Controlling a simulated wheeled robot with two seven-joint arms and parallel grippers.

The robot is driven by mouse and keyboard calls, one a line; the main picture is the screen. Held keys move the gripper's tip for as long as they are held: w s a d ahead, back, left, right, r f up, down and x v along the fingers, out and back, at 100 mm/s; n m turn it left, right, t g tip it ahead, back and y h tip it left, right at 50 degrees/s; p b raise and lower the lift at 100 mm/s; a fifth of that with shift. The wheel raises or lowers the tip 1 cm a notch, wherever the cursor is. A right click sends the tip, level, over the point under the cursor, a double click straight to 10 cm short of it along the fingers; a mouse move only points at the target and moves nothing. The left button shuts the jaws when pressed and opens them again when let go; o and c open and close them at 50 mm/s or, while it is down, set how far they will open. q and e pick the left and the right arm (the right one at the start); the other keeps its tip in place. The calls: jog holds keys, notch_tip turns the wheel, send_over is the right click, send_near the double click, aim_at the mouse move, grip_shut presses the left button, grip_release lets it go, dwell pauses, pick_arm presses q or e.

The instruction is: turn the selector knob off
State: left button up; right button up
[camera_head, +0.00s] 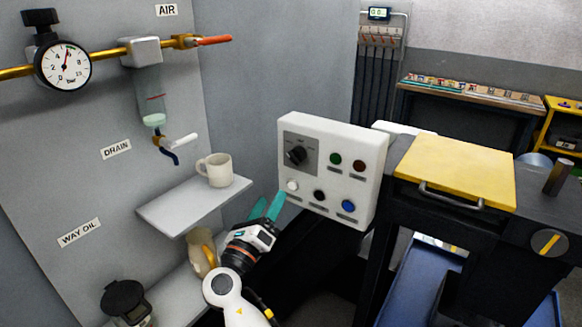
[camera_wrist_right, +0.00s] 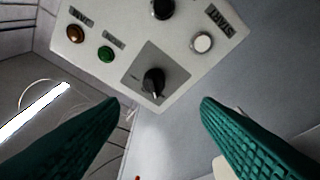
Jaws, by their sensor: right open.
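The selector knob (camera_head: 296,154) is black and sits on a dark grey square plate at the upper left of a white control box (camera_head: 364,205). The small labels around it are too small to read. In the right wrist view the knob (camera_wrist_right: 153,82) is ahead of the fingertips, between them in the picture. My right gripper (camera_head: 267,207) has teal fingers, open and empty, below and left of the knob and apart from it. Its spread fingers (camera_wrist_right: 159,105) also show in the right wrist view. My left gripper is in neither view.
A shelf (camera_head: 170,213) with a mug (camera_head: 216,170) is left of the gripper. A yellow-topped unit (camera_head: 455,170) stands right.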

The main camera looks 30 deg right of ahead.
aim_at(293, 162)
jog(key=p+x, duration=0.1)
jog(key=x, duration=0.2)
jog(key=p+x, duration=0.1)
jog(key=x, duration=0.3)
jog(key=r+p+x, duration=0.1)
jog(key=x, duration=0.2)
jog(key=shift+s+d+r, duration=0.1)
jog(key=shift+s+d, duration=0.05)
jog(key=shift+d, duration=0.25)
jog(key=shift+w+d+r+p, duration=0.1)
jog(key=shift+w+d+p, duration=0.25)
jog(key=shift+d, duration=0.2)
jog(key=shift+c, duration=0.5)
jog(key=c, duration=0.9)
